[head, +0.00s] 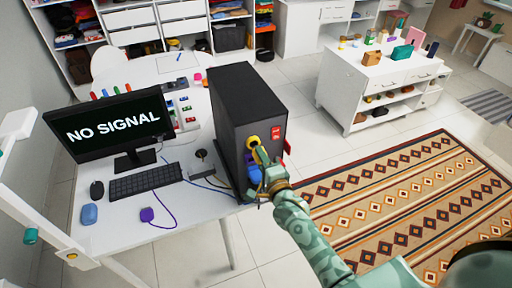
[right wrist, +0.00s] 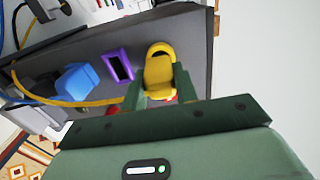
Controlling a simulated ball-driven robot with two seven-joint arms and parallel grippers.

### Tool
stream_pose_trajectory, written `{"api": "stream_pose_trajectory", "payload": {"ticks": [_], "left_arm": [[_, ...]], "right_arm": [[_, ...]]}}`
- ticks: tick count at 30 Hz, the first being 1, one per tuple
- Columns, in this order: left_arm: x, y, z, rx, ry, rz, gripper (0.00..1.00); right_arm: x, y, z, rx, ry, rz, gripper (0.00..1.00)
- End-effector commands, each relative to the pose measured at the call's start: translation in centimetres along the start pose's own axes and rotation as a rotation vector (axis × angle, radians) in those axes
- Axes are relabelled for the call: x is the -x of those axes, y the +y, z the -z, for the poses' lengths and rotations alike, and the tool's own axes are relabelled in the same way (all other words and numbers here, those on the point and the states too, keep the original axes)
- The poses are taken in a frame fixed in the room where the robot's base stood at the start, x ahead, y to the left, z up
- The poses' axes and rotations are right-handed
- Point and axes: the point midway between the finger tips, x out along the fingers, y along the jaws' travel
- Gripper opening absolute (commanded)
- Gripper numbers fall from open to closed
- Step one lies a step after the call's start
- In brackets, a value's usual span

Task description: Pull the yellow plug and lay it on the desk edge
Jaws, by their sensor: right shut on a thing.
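The yellow plug (right wrist: 158,72) is between the fingers of my right gripper (right wrist: 159,88), which is shut on it. It is at the back panel of the black computer tower (head: 249,100), by a round yellow socket (head: 252,142). I cannot tell whether the plug is still seated or just clear of it. A yellow cable (right wrist: 75,102) runs left below the sockets. The desk (head: 195,212) is white, and its front edge lies left of the right gripper (head: 262,160) in the head view. My left gripper is not in view.
A blue plug (right wrist: 80,80) sits at the panel beside an empty-looking purple socket (right wrist: 118,66). A purple plug (head: 147,214) lies on the desk near the keyboard (head: 145,182), a blue object (head: 89,214) and the monitor (head: 115,125). The front desk strip is mostly bare.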

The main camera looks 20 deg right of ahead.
Motion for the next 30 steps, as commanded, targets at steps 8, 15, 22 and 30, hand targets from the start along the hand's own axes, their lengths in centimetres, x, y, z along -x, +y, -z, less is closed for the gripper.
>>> {"api": "stream_pose_trajectory", "payload": {"ticks": [8, 15, 22, 30], "left_arm": [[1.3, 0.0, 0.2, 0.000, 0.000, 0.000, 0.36], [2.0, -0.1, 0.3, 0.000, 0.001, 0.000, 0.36], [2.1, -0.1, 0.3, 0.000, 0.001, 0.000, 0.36], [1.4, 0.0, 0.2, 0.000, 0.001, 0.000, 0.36]], "right_arm": [[1.7, -0.3, 0.0, -0.001, 0.000, 0.001, 0.02], [3.1, -0.2, 0.0, 0.000, -0.001, 0.001, 0.02], [3.5, -0.1, 0.0, 0.000, 0.000, 0.000, 0.02], [3.5, 0.3, 0.3, 0.001, 0.000, 0.002, 0.02]]}}
